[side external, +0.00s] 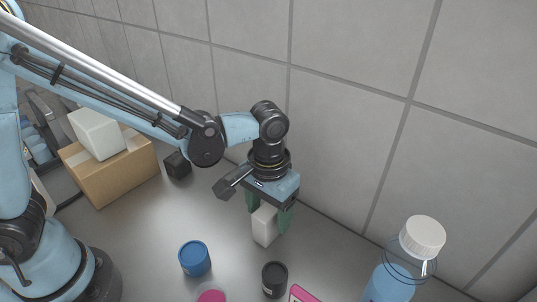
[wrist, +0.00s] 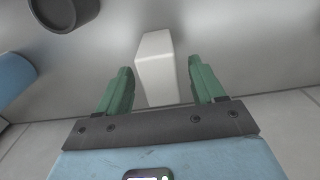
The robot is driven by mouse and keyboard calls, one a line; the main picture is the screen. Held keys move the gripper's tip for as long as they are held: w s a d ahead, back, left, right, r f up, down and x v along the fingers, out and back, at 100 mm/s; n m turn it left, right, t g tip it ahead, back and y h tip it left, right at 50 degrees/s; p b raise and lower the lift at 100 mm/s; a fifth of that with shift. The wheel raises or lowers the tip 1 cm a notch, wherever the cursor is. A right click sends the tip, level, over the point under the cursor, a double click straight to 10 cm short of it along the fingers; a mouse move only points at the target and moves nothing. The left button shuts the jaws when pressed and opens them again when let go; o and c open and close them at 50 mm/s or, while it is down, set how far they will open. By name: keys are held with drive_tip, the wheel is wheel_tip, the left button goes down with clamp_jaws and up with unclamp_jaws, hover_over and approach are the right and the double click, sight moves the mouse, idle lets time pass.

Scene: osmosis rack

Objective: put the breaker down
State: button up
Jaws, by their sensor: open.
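The breaker appears to be the white block (side external: 264,227), standing upright on the grey table below my gripper in the side external view. My gripper (side external: 269,213) points down, with its green fingers on either side of the block's upper part. In the wrist view, the white block (wrist: 156,58) lies between the two fingers of my gripper (wrist: 160,75). A gap shows on each side, so the fingers are open and not clamped on it. The block's top is partly hidden by the gripper in the side external view.
A blue jar (side external: 195,260) and a black jar (side external: 274,279) stand in front. A blue bottle with white cap (side external: 422,238) is at right. A cardboard box (side external: 112,172) bearing a white box (side external: 96,133) and a black cube (side external: 177,164) are left. A tiled wall (side external: 345,130) rises close behind.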

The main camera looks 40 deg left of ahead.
wheel_tip(320, 180, up, 10)
drive_tip(key=shift+f, duration=0.1)
drive_tip(key=s+a+t, duration=0.2)
drive_tip(key=a+t, duration=0.1)
drive_tip(key=a, duration=0.5)
drive_tip(key=s+a+t, duration=0.2)
drive_tip(key=a+t, duration=0.2)
drive_tip(key=a, duration=0.5)
drive_tip(key=shift+f, duration=0.2)
